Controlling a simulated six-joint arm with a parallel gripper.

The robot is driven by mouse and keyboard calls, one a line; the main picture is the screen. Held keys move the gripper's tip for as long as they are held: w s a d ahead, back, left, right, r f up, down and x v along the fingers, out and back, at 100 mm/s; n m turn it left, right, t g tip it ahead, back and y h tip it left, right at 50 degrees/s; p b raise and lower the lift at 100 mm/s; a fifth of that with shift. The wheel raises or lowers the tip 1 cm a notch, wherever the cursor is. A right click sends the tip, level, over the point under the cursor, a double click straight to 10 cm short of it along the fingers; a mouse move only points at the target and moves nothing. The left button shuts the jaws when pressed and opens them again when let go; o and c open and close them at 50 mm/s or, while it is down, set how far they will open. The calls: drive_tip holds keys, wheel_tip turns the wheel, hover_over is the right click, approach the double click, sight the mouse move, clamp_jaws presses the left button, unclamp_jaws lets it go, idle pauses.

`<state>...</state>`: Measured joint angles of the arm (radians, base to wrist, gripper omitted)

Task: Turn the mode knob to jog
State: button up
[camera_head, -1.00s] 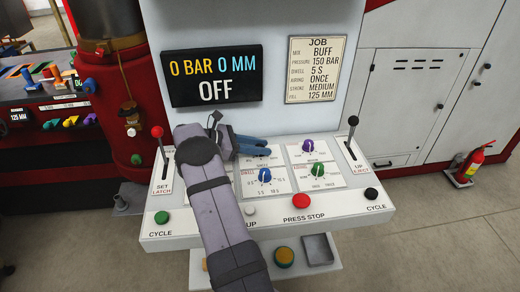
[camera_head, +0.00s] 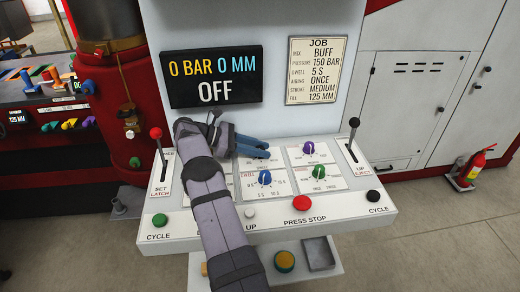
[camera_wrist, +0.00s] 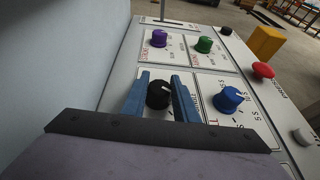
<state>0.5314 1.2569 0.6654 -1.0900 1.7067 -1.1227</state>
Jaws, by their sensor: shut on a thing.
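A black knob (camera_wrist: 159,95) with a pale pointer line stands on the white control panel (camera_wrist: 130,60) in the wrist view. The blue fingers of my gripper (camera_wrist: 161,84) are on either side of it, shut on it. In the head view my gripper (camera_head: 262,148) reaches over the panel's back left, and its fingers and wrist hide this knob and most of its label. I cannot read the knob's positions. The display (camera_head: 212,77) reads 0 BAR, 0 MM and OFF.
Close by are a blue dwell knob (camera_head: 265,177), a green knob (camera_head: 318,171) and a purple knob (camera_head: 309,148). Levers stand at the left (camera_head: 156,133) and right (camera_head: 354,123). A red press stop button (camera_head: 302,203) and cycle buttons line the front edge.

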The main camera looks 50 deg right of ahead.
drive_tip(key=o, duration=1.1)
drive_tip(key=shift+c, duration=0.2)
drive_tip(key=shift+r+n+t+h+p, duration=0.2)
drive_tip(key=shift+n+t+h+p, duration=0.4)
drive_tip(key=shift+n+p, duration=0.15)
drive_tip(key=shift+n+t+h+p, duration=0.3)
drive_tip(key=shift+n+p, duration=0.05)
